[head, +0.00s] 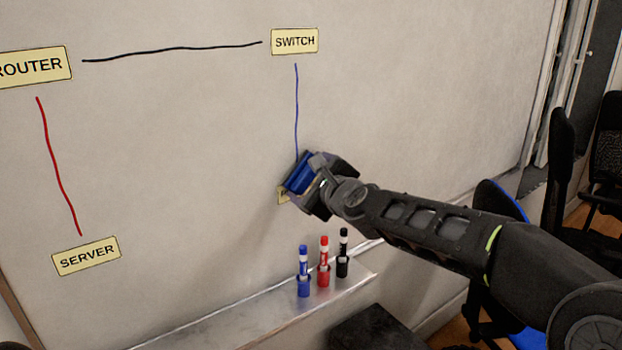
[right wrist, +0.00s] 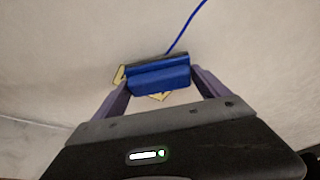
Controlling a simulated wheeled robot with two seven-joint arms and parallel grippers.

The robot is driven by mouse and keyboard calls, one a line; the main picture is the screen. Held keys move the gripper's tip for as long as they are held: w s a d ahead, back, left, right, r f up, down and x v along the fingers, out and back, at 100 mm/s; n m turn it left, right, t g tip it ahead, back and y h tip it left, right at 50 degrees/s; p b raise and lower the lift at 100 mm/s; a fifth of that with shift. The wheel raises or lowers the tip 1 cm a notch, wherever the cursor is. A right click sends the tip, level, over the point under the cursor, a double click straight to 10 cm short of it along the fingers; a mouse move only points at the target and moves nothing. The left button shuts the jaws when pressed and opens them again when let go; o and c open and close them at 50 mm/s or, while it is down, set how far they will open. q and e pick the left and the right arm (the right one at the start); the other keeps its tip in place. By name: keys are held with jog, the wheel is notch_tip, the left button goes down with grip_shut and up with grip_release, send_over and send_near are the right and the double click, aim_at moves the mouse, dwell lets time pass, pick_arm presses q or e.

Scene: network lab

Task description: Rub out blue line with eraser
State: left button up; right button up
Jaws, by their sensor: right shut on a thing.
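The blue line (head: 296,110) runs down the whiteboard from below the SWITCH label (head: 295,41) to the eraser. It also shows in the right wrist view (right wrist: 186,27), running up and to the right from the eraser. My right gripper (head: 312,180) is shut on the blue eraser (head: 299,174), which shows between both fingers in the right wrist view (right wrist: 158,78). The eraser is at the lower end of the visible line, over a yellow label (head: 283,195) that is mostly hidden. Whether the eraser touches the board I cannot tell. My left gripper is not in view.
A black line (head: 170,50) joins the ROUTER label (head: 30,67) and the SWITCH label. A red line (head: 57,165) leads to the SERVER label (head: 86,256). Blue (head: 303,273), red (head: 323,263) and black (head: 343,255) markers stand on the ledge (head: 230,323) below. Chairs (head: 562,165) are at right.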

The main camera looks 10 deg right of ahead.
aim_at(304, 158)
jog(key=shift+w+a, duration=0.15)
jog(key=shift+w, duration=0.25)
notch_tip(304, 158, up, 4)
jog(key=p, duration=0.3)
jog(key=shift+s+p, duration=0.15)
jog(key=shift+p, duration=0.25)
jog(key=shift+f, duration=0.1)
jog(key=shift+r+p, duration=1.8)
jog(key=shift+r, duration=0.1)
jog(key=shift+r, duration=0.1)
notch_tip(304, 158, up, 4)
jog(key=p, duration=0.3)
jog(key=shift+p, duration=0.35)
jog(key=shift+f, duration=0.2)
